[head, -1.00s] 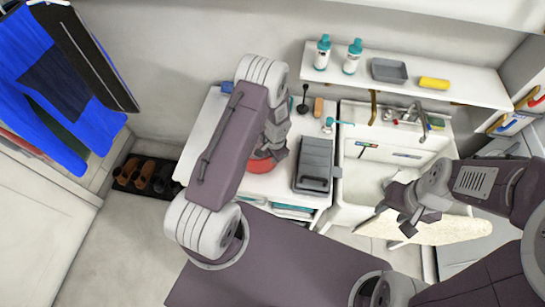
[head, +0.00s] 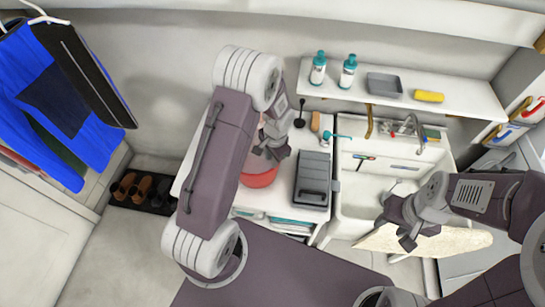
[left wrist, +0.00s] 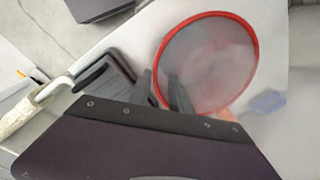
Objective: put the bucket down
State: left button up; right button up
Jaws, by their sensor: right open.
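The bucket (head: 259,179) is red and shows at the left part of the white counter (head: 312,208), beside a dark grey case. In the left wrist view its round red rim (left wrist: 257,50) surrounds a greyish inside. It looks upright; I cannot tell whether its base touches the counter. My left gripper (head: 272,150) is at the bucket's rim. In the left wrist view its two dark fingers (left wrist: 161,88) stand apart, one on either side of the near rim. My right gripper (head: 408,240) is open and empty in front of the sink.
The dark grey case (head: 312,180) stands close to the bucket's right. A plunger (head: 300,118) and a brush (head: 315,122) are behind. The sink (head: 365,190) is to the right, with an ironing board (head: 455,241) before it. Bottles (head: 318,70) stand on a shelf.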

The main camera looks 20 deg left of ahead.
pick_arm(q)
jog(key=s+d+r+n, duration=0.2)
jog(key=s+r+n, duration=0.2)
jog(key=s+r, duration=0.4)
jog(key=s+r+n+h, duration=0.1)
jog(key=s+r+n, duration=0.1)
jog(key=s+r, duration=0.35)
notch_tip(320, 180, down, 6)
jog(key=b, duration=0.4)
jog(key=shift+s+d+t, duration=0.3)
jog(key=shift+d, duration=0.05)
